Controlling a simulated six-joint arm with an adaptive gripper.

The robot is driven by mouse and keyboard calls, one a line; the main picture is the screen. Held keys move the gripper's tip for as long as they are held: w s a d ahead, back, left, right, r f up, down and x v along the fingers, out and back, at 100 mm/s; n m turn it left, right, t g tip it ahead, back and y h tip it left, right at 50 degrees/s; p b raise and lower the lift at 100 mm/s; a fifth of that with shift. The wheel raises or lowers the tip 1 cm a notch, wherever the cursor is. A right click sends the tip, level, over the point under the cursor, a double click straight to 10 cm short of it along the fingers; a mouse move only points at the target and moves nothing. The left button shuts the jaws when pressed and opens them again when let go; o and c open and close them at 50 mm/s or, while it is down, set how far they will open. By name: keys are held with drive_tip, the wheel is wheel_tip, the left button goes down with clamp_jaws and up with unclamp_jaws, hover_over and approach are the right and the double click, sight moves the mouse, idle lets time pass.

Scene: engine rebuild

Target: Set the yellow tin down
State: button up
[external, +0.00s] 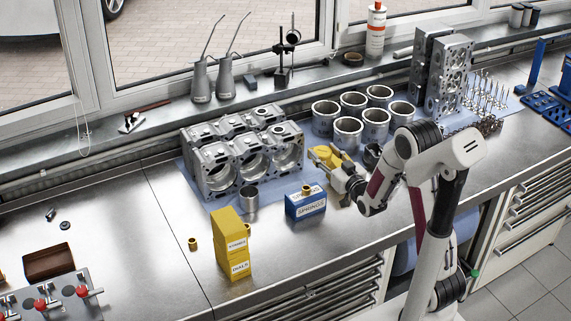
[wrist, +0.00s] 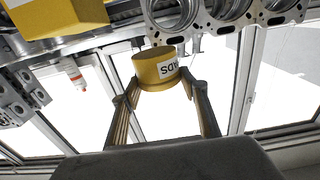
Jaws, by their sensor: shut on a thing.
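The yellow tin (wrist: 157,68) is round, with a white label that reads upside down in the wrist view. My gripper (wrist: 160,84) is shut on it, one finger on each side. In the external view my gripper (external: 337,171) is over the bench between the engine block and the silver cylinder liners. Yellow shapes (external: 329,155) show at its fingers there, but I cannot clearly separate the tin from what is behind it. The tin's underside and its gap to the bench cannot be judged.
A yellow box (wrist: 60,18) is close by in the wrist view. The engine block (external: 238,155), liners (external: 348,131) and blue SPRINGS box (external: 305,204) surround my gripper. A stack of yellow boxes (external: 231,240) stands at the front. Bare bench (external: 130,215) lies to the left.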

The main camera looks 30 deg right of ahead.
drive_tip(key=s+a+r, duration=0.1)
drive_tip(key=s+a, duration=0.1)
drive_tip(key=a, duration=0.6)
drive_tip(key=s+a+r, duration=0.1)
drive_tip(key=s+a, duration=0.1)
drive_tip(key=a, duration=0.7)
drive_tip(key=s+a+f, duration=0.2)
drive_tip(key=s+a, duration=0.9)
drive_tip(key=a, duration=0.1)
drive_tip(key=shift+d+f, duration=0.15)
drive_tip(key=shift+f, duration=1)
drive_tip(key=shift+d+f, duration=0.1)
drive_tip(key=shift+f, duration=1.05)
drive_tip(key=shift+f, duration=0.15)
drive_tip(key=shift+f, duration=2.75)
drive_tip(key=shift+f, duration=0.15)
drive_tip(key=shift+f, duration=1.95)
drive_tip(key=shift+f, duration=0.15)
